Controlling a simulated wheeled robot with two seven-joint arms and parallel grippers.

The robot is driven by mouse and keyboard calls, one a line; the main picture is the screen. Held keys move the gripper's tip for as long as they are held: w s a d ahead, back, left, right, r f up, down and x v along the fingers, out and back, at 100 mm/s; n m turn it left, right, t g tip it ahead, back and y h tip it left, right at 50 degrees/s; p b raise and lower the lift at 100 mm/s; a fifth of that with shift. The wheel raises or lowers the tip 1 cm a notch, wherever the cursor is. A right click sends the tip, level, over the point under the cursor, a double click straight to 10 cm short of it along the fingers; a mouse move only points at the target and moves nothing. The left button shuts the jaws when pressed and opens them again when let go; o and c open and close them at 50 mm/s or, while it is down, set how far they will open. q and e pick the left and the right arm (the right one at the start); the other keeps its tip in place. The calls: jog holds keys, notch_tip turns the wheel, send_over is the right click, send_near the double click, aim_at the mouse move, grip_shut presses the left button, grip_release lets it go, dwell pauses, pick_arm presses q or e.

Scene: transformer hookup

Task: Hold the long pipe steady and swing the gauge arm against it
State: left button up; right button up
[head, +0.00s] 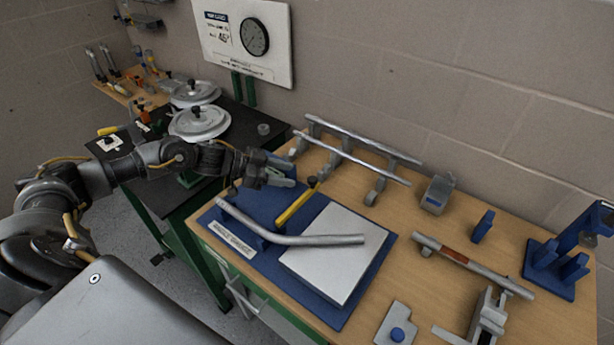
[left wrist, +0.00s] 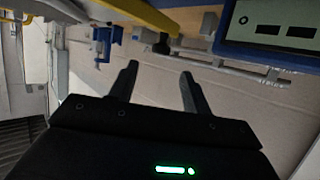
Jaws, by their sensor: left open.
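A long grey pipe (head: 300,239) with a bend lies on the blue gauge board (head: 374,285). Its left part rests by the blue blocks and its right part crosses the pale plate (head: 335,262). The yellow gauge arm (head: 294,205) stands out behind the pipe, with a dark knob at its far end. A yellow bar, seemingly this arm, shows in the left wrist view (left wrist: 138,14). My left gripper (head: 287,173) is open and empty, above the board's back left corner, left of the knob and apart from it. My right gripper is not in view.
Straight pipes (head: 352,157) lie on a rack behind the board. A small grey block (head: 437,194), a pipe with an orange band (head: 468,261) and a blue stand (head: 550,267) are on the right. A dark bench with round lidded pots (head: 199,122) stands left.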

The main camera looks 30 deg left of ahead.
aim_at(310, 179)
pick_arm(q)
jog(key=p+x, duration=0.1)
jog(key=x, duration=0.4)
jog(key=shift+w+d+f, duration=0.1)
jog(key=shift+w+d, duration=0.15)
jog(key=shift+d, duration=0.05)
jog(key=shift+w+d+f, duration=0.35)
jog(key=shift+d+f, duration=0.05)
jog(key=shift+d, duration=0.05)
jog(key=shift+c, duration=0.3)
grip_shut()
